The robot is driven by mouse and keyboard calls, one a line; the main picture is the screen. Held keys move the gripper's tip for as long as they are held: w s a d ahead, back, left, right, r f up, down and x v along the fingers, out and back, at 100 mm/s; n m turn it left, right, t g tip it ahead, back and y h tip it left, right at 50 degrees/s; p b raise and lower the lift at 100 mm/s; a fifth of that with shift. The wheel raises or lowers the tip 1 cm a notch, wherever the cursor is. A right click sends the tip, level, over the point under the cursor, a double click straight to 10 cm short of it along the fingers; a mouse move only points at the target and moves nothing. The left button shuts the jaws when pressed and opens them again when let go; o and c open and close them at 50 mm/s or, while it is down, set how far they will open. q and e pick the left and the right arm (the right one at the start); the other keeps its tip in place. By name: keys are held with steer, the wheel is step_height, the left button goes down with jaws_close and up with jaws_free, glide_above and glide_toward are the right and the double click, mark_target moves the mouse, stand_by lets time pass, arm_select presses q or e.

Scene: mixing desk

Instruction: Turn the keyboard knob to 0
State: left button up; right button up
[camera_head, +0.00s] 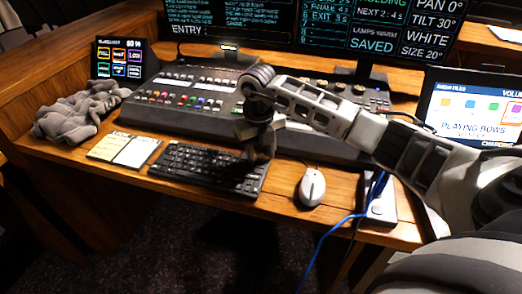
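A black keyboard (200,165) lies on the wooden desk in front of the mixing console. My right gripper (262,152) reaches in from the right and points down over the keyboard's far right corner. It covers that corner. I cannot make out the keyboard knob; it may be hidden behind the gripper. Whether the fingers touch anything, or are open or shut, is too small and dark to tell. My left gripper is not in view.
A mixing console (165,112) stands behind the keyboard. A white mouse (312,187) and a white box (381,208) with a blue cable (328,237) are to the right. Notes (135,152) and a grey cloth (78,112) lie left. Screens (235,22) stand behind.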

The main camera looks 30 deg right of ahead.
steer(key=shift+c, duration=0.2)
jaws_close()
